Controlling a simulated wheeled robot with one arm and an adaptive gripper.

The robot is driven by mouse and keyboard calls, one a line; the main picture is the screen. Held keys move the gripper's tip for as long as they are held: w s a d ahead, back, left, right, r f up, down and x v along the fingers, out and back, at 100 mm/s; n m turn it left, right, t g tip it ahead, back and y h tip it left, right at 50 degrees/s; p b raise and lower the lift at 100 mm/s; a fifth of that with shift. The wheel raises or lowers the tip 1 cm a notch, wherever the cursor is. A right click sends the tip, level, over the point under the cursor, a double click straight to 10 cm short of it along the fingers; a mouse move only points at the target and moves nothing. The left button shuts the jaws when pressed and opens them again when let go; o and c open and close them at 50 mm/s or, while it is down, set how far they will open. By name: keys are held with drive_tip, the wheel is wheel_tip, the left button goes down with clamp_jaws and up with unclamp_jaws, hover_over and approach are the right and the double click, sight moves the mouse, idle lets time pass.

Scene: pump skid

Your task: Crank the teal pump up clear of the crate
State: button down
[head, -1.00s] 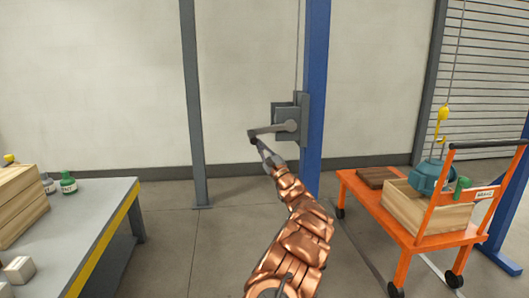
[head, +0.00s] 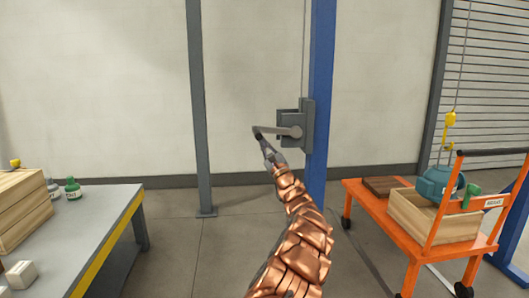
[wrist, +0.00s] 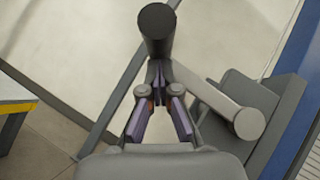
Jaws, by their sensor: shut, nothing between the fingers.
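The teal pump (head: 438,184) hangs under a yellow hook (head: 449,120) at the right in the head view. Its lower part is hidden behind the rim of the wooden crate (head: 412,216), so it still sits partly inside. The grey winch (head: 308,122) is on the blue post. Its crank arm (head: 281,132) points left, nearly level, with a dark grip (head: 257,132) at the end. My gripper (head: 265,148) is at that grip, shut and empty. In the wrist view, the fingertips (wrist: 158,76) are together just below the dark grip (wrist: 156,30); whether they touch it is unclear.
The crate stands on an orange cart (head: 385,222) beside a brown board (head: 385,186). A grey bench (head: 100,218) with a yellow edge stands left, with bottles and wooden boxes. A grey post (head: 198,110) stands left of the winch. The floor between bench and cart is open.

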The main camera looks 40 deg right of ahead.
drive_tip(key=shift+w+a+r, duration=0.15)
drive_tip(key=shift+a+r, duration=0.15)
drive_tip(key=shift+r, duration=0.05)
drive_tip(key=shift+f, duration=0.1)
